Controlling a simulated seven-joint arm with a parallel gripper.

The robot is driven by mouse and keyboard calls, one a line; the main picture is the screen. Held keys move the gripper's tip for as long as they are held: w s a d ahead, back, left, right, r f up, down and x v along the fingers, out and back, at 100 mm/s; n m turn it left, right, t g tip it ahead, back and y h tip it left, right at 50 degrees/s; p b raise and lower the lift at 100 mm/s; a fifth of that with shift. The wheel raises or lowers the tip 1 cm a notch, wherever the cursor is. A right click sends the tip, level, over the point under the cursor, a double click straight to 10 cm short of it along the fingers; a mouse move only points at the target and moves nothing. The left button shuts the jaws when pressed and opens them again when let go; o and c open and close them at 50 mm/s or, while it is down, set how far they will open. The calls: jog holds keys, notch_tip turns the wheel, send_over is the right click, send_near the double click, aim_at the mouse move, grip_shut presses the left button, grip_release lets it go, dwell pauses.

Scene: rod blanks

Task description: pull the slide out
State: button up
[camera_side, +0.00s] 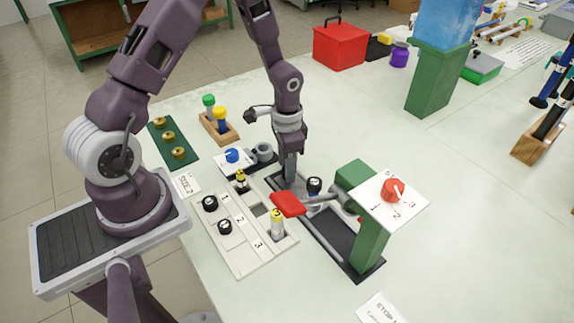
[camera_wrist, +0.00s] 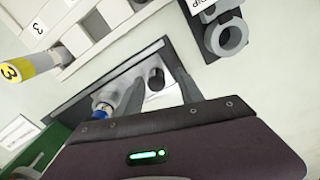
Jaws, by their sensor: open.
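A fixture with a dark base (camera_side: 342,243) stands right of the number board, with a green post (camera_side: 369,246), a grey cylinder across it and a red handle (camera_side: 288,204). I cannot tell for sure which part is the slide. My gripper (camera_side: 290,181) points down at the back end of the dark base. A small black knob (camera_side: 314,184) stands just right of it. In the wrist view my gripper (camera_wrist: 160,92) has its two grey fingers apart, with a dark round knob (camera_wrist: 155,77) between or beyond them. I cannot tell whether they touch anything.
The pale board (camera_side: 240,222) with numbers and several small pieces lies left of the fixture. A sloped plate with a red dial (camera_side: 393,189) tops the post.

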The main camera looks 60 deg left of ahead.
notch_tip(320, 180, up, 7)
jog(key=shift+f, duration=0.15)
jog(key=s+d+r+n+t+y, duration=0.1)
jog(key=s+d+r, duration=0.15)
jog(key=r, duration=0.55)
jog(key=s+d+r+n+t, duration=0.1)
jog(key=s+r, duration=0.3)
jog(key=r, duration=0.4)
jog(key=s+d+r+t, duration=0.1)
jog(key=s+d+r, duration=0.1)
jog(key=s, duration=0.4)
jog(key=s+d+r+n+t+h, duration=0.1)
jog(key=s+d+r+t, duration=0.1)
jog(key=s+r, duration=0.2)
jog(key=s, duration=0.3)
jog(key=shift+r+n+t, duration=0.3)
jog(key=shift+r, duration=0.05)
